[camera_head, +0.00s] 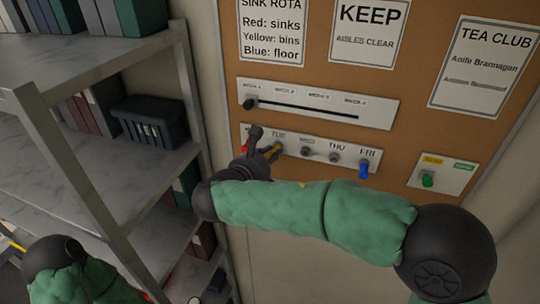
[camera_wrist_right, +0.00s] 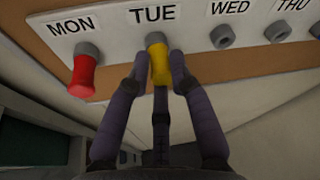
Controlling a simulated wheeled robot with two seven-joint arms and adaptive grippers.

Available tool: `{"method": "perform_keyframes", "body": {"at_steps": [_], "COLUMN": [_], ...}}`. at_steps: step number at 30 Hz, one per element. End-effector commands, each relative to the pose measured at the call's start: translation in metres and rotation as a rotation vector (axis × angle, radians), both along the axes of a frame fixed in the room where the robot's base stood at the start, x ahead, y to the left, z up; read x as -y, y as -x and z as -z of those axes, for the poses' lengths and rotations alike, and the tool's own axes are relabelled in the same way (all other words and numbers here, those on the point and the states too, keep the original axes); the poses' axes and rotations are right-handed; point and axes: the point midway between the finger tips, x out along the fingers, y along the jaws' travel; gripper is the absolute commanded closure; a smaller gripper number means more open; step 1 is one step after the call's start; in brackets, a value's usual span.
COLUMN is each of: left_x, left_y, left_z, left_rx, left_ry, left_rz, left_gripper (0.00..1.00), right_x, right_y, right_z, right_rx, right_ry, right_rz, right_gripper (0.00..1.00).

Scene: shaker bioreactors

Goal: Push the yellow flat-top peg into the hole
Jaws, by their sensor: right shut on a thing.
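The yellow peg (camera_wrist_right: 158,64) is between the fingertips of my right gripper (camera_wrist_right: 158,72), at the grey hole socket under the TUE label. The gripper is shut on the peg. The peg's upper end meets the grey socket (camera_wrist_right: 155,39); how deep it sits in the hole I cannot tell. My left arm shows at the bottom left of the head view, but its gripper is not clearly visible.
A red peg (camera_wrist_right: 83,76) sits under MON, left of the gripper. The WED socket (camera_wrist_right: 222,37) and THU socket (camera_wrist_right: 276,31) are empty. A blue peg (camera_head: 364,168) sits under FRI. A slider strip (camera_head: 318,104) is above. A metal shelf (camera_head: 78,122) stands at left.

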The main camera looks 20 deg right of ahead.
Motion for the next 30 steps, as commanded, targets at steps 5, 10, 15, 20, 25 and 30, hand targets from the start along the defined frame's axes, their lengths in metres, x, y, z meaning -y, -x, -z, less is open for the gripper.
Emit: {"method": "perform_keyframes", "body": {"at_steps": [5, 10, 15, 20, 25, 30], "left_x": [0.0, 0.0, 0.0, 0.0, 0.0, 0.0], "left_y": [0.0, 0.0, 0.0, 0.0, 0.0, 0.0], "left_z": [0.0, 0.0, 0.0, 0.0, 0.0, 0.0], "left_rx": [0.0, 0.0, 0.0, 0.0, 0.0, 0.0], "left_ry": [0.0, 0.0, 0.0, 0.0, 0.0, 0.0], "left_rz": [0.0, 0.0, 0.0, 0.0, 0.0, 0.0], "left_gripper": [0.6, 0.6, 0.6, 0.6, 0.6, 0.6], "right_x": [0.0, 0.0, -0.002, -0.014, -0.036, -0.057], "right_y": [0.0, 0.0, 0.002, 0.013, 0.036, 0.06], "right_z": [0.0, 0.0, -0.001, -0.006, -0.014, -0.023], "right_rx": [0.001, 0.001, 0.001, 0.002, 0.002, 0.002], "right_ry": [0.0, -0.001, -0.001, -0.001, 0.0, 0.0], "right_rz": [0.0, 0.0, -0.001, -0.004, -0.005, -0.004], "right_gripper": [0.5, 0.5, 0.5, 0.5, 0.5, 0.5]}}
